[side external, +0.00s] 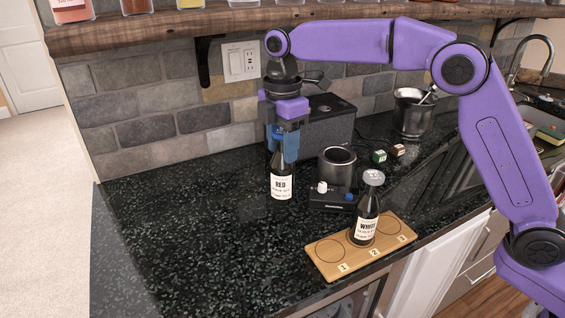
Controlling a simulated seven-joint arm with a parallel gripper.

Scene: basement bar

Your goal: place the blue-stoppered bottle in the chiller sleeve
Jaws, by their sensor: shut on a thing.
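My gripper (284,150) points down and is shut on the neck of a dark bottle (281,184) with a white label reading "RED". The bottle is upright. My blue fingers cover its top, so I cannot clearly tell its stopper from them. I cannot tell whether its base clears the counter. The chiller sleeve (337,170), a dark open-topped cylinder, stands just right of the held bottle, apart from it in the picture. I see no bottle in its mouth. A second dark bottle (366,222), labelled "WHITE" with a pale grey stopper, stands upright on the wooden board.
The wooden board (330,266) has numbered circles; circles 1 and 3 are empty. A black base with a white knob (322,187) and a blue knob (349,197) adjoins the sleeve. A dark box (325,128) and metal pot (412,115) stand behind. The left counter (180,220) is clear.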

